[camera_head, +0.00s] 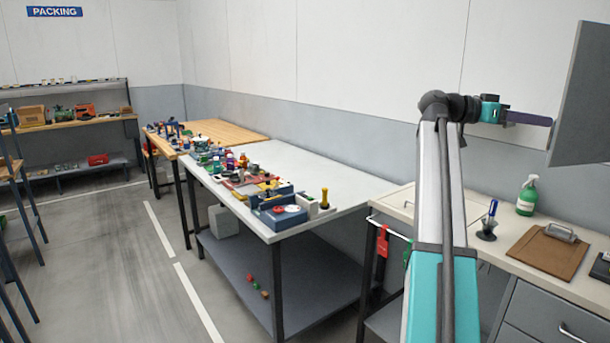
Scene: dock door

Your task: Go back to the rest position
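My arm rises at the right of the head view, with grey and teal links. At its top the wrist turns to the right. My gripper (530,118) shows there as a dark, narrow piece beyond a teal section, seen from the side. Its tip is beside a grey panel (585,95) at the right edge; I cannot tell whether they touch. The finger gap is not visible, so I cannot tell if it is open, shut or holding something.
Below the arm, a counter holds a green spray bottle (527,196), a brown clipboard (548,252) and a blue-handled tool (489,221). A white-topped table (330,178) bears many small parts and a blue box (280,213). Floor (120,265) at the left is clear.

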